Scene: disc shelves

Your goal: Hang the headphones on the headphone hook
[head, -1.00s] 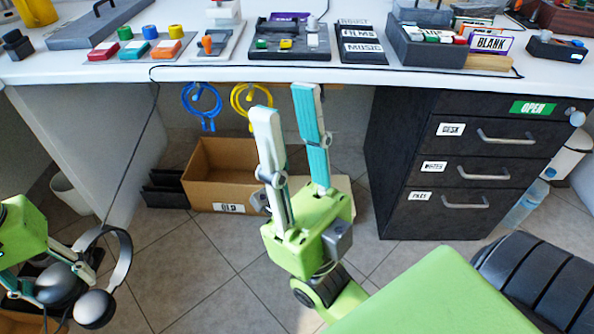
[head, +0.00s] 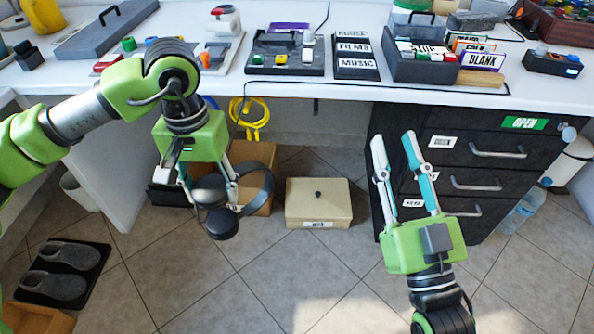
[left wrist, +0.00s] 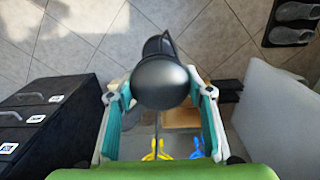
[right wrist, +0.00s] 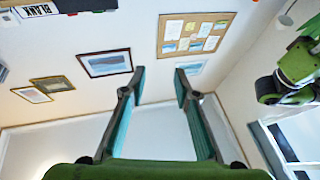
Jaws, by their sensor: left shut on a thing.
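The black-and-grey headphones (head: 261,184) are in my left gripper (head: 212,190), in front of the desk and below its top. Their band arcs to the right in the head view and the ear cups hang low. In the left wrist view, a dark ear cup (left wrist: 160,82) sits between the fingers of the left gripper (left wrist: 159,92). My right gripper (head: 394,138) is open and empty, in front of the drawers; its spread fingers also show in the right wrist view (right wrist: 160,80).
A yellow cable (head: 258,118) hangs under the desk (head: 330,95). A cardboard box (head: 262,152) and a beige lidded box (head: 318,204) stand on the floor. A black drawer unit (head: 460,150) is at right. Slippers (head: 65,255) lie at lower left. The floor between is clear.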

